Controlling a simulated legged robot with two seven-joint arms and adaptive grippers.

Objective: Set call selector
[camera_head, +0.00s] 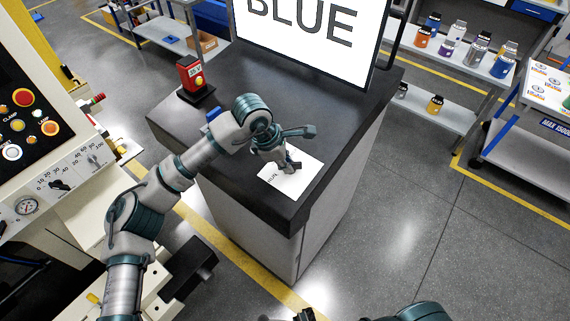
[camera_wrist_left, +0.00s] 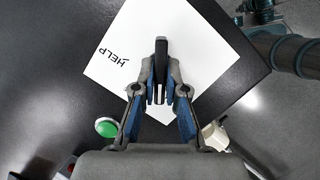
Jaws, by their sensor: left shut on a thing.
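The call selector's white plate (camera_head: 304,177) lies on the dark top of the cabinet, near its front corner. In the left wrist view the plate (camera_wrist_left: 205,38) carries the printed word HELP to the left of a black knob (camera_wrist_left: 161,58). My left gripper (camera_head: 289,167) is down over the plate. In the left wrist view its fingertips (camera_wrist_left: 160,88) are closed on the black knob, which points away from the gripper toward the top of the picture.
A large screen (camera_head: 310,32) reading BLUE stands at the back of the cabinet (camera_head: 235,70). A red box (camera_head: 190,74) stands at its left rear. A green button (camera_wrist_left: 106,127) shows in the left wrist view. A control panel (camera_head: 25,115) is at left, shelves with bottles (camera_head: 460,60) at right.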

